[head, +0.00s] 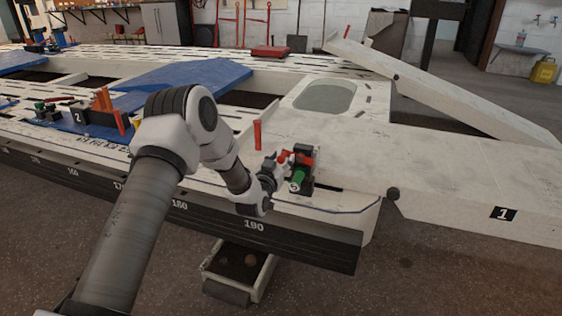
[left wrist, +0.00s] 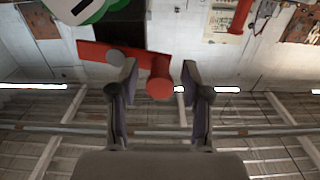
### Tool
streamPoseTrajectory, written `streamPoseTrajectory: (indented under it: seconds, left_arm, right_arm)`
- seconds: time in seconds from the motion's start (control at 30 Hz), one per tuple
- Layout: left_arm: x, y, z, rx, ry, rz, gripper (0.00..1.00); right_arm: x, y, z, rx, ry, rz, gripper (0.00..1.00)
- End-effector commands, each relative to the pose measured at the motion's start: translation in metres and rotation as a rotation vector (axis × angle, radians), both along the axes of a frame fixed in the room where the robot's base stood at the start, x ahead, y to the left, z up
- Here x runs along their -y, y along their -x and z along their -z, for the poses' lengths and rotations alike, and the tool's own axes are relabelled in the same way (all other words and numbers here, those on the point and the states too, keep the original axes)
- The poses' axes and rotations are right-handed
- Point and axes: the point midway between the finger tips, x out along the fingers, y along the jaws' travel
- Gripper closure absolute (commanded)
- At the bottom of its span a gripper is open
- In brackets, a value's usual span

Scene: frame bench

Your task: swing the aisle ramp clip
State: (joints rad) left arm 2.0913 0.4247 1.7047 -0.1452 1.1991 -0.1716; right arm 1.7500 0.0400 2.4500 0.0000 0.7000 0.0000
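A clip marked 5 (head: 299,174), with a green part, a black body and a red lever, stands near the front edge of the white frame, beside the ramp marked 1. My left gripper (head: 275,170) is at its left side. In the left wrist view the red lever (left wrist: 105,52) runs across the top to a round red end (left wrist: 159,88). This end lies between the open fingers of my left gripper (left wrist: 158,85), with gaps on both sides. My right gripper is not in view.
The white ramp panel (head: 470,195) lies to the right of the clip. A red upright pin (head: 257,135) stands behind the gripper. Another clamp marked 2 (head: 79,116) stands at the left by blue panels (head: 185,80). A low open box (head: 240,265) sits on the floor below.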

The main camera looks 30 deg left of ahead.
Motion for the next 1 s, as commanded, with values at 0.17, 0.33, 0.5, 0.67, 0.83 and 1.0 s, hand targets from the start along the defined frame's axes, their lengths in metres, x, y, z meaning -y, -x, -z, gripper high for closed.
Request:
streamPoseTrajectory:
  seconds: [0.17, 0.33, 0.5, 0.67, 0.83, 1.0]
  left_arm:
    - [0.0, 0.0, 0.0, 0.0, 0.0, 0.0, 1.0]
    - [0.0, 0.0, 0.0, 0.0, -0.001, 0.0, 1.0]
    - [0.0, 0.0, -0.003, -0.005, -0.022, 0.0, 1.0]
    - [0.001, 0.0, -0.007, -0.019, -0.077, 0.0, 1.0]
    - [0.002, 0.0, -0.014, -0.045, -0.179, 0.0, 1.0]
    - [0.005, -0.001, -0.022, -0.079, -0.32, 0.001, 1.0]
  right_arm:
    - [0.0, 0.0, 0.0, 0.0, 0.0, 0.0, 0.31]
    - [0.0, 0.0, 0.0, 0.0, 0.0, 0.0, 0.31]
    - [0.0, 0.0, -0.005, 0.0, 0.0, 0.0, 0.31]
    - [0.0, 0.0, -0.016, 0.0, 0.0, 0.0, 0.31]
    - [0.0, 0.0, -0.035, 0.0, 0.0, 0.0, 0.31]
    - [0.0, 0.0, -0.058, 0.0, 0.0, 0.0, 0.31]
